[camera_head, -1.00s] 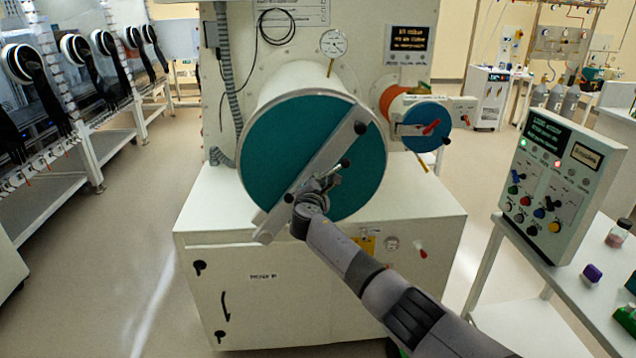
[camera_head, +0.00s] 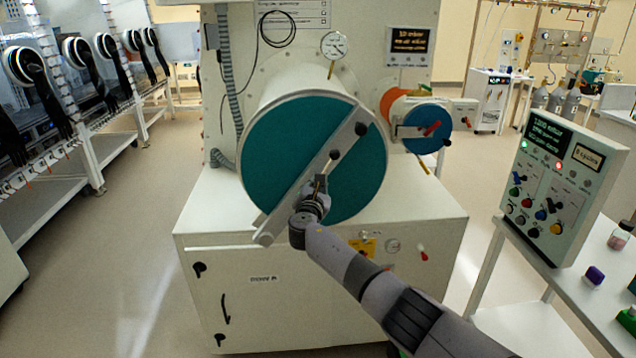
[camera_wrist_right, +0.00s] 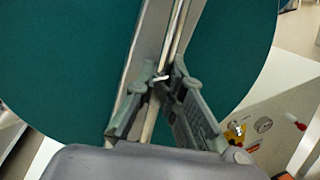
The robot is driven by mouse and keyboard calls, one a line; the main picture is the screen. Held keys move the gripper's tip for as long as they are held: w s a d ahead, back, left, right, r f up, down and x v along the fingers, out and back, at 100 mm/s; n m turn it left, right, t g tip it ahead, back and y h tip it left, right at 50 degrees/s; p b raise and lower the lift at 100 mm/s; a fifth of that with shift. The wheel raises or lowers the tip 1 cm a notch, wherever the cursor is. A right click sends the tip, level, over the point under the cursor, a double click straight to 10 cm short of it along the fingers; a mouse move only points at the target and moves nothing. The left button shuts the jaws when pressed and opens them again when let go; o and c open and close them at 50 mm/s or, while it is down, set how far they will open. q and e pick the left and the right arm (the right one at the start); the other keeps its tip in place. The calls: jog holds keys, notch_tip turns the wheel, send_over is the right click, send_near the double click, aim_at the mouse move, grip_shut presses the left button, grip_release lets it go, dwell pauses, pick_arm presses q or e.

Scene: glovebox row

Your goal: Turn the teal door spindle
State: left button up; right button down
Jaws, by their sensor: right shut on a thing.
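The large round teal door (camera_head: 275,150) closes the front of a white cylinder, with a pale diagonal bar (camera_head: 290,203) across its face. The door spindle's thin handle ends in a dark knob (camera_head: 335,154) near the door's middle. The handle leans up and right, close to the line of the bar. My right gripper (camera_head: 319,186) is shut on the spindle handle, below that knob. In the right wrist view, the fingers (camera_wrist_right: 160,90) close around the metal rod against the teal door (camera_wrist_right: 65,70). The handle's lower end is hidden by my gripper. My left gripper is out of view.
A smaller blue door (camera_head: 428,128) with a red handle sits right of the teal door. A control panel (camera_head: 560,185) stands on a side table at the right. A gauge (camera_head: 334,44) sits above. Open floor lies at the left.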

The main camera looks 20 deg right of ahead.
jog(key=shift+f, duration=0.25)
jog(key=c, duration=2)
grip_release()
jog(key=o, duration=0.3)
jog(key=shift+r, duration=0.15)
jog(key=shift+o, duration=0.2)
jog(key=v, duration=1.2)
